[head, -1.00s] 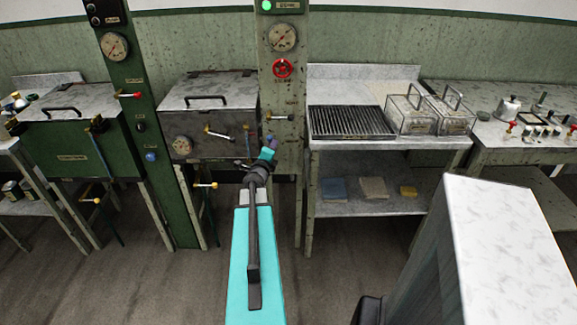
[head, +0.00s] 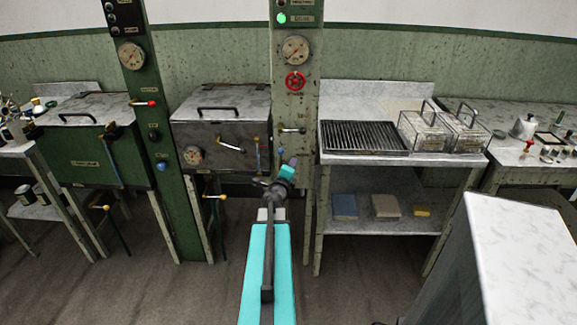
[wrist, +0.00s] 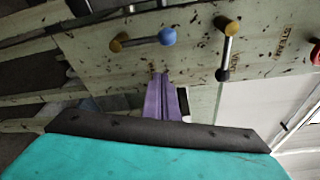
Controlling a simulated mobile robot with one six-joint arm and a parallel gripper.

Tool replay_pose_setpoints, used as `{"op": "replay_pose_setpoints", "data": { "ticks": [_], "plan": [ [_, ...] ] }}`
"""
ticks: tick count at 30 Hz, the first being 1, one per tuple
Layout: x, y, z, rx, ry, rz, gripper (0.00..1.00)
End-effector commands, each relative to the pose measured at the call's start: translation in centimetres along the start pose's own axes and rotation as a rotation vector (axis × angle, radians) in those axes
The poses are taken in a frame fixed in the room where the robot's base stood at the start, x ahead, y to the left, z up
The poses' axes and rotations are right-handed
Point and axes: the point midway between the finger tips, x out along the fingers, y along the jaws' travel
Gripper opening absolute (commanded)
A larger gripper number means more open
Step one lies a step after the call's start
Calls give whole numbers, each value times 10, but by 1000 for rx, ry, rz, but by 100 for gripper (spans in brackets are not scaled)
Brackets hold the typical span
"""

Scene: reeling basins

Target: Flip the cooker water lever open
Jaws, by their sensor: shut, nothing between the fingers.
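The grey cooker (head: 222,110) stands left of the pale green post (head: 297,90). A small lever with a blue knob (wrist: 167,36) and a brass end shows in the wrist view, roughly level across the picture; it appears to be the water lever. My gripper (head: 292,161) is in front of the post's lower part, right of that lever. Its purple fingers (wrist: 165,92) are together and empty, below the blue knob in the wrist picture and apart from it.
A red handwheel (head: 296,81) is higher on the post. A rack table (head: 440,158) stands to the right.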

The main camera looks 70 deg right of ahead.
Motion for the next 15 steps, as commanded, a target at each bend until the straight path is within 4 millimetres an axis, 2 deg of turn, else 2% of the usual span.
{"op": "replay_pose_setpoints", "data": {
  "ticks": [15],
  "plan": [
    [-52,1,1,0,-3,1,0]
  ]
}}
